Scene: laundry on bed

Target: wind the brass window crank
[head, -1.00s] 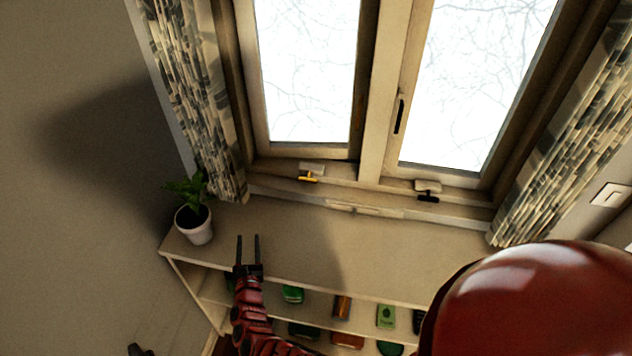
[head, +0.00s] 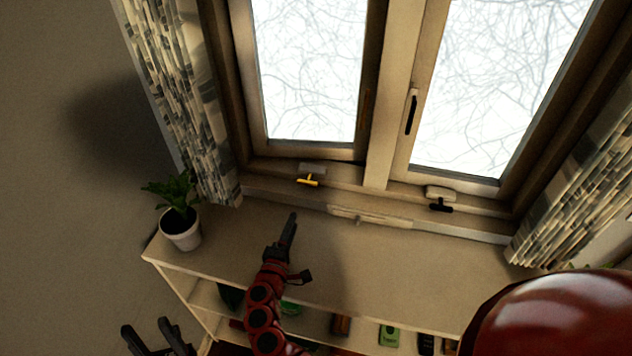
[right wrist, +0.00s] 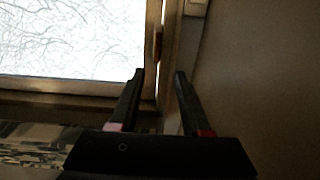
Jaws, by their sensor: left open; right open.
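The brass window crank (head: 308,182) is a small yellow handle under a grey housing on the sill below the left window pane (head: 308,70). My right gripper (head: 291,222) is open over the shelf top, below and slightly left of the crank and apart from it. Its fingers line up edge-on in the head view. In the right wrist view its two fingers (right wrist: 158,78) are apart with nothing between them, in front of the window frame; I cannot make out the crank there. My left gripper (head: 146,330) is open and empty at the lower left.
A black crank (head: 440,205) sits below the right pane. A potted plant (head: 180,228) stands at the left end of the shelf top (head: 390,270). Patterned curtains (head: 185,100) flank the window. The shelf top's middle is clear. A glossy red shape covers the lower right.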

